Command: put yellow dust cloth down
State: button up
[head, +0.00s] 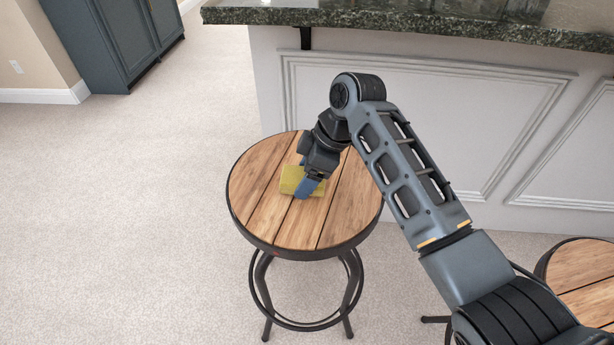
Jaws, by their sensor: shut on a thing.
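The yellow dust cloth (291,175) looks like a small flat folded block. It is at the middle of the round wooden stool seat (262,213) in the head view. My gripper (308,187) points down at the cloth and is shut on it. The blue fingers cover part of the cloth's right side. The cloth appears to be at or just above the seat; I cannot tell whether it touches the wood.
The bar counter (400,25) with a dark stone top and white panelled front (440,100) stands behind the stool. A second wooden stool (585,270) is at the lower right. A dark cabinet (110,40) is at the upper left. The carpet on the left is clear.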

jog(key=shift+f, duration=0.65)
jog(key=shift+f, duration=0.1)
jog(key=o, duration=1)
jog(key=v, duration=1.2)
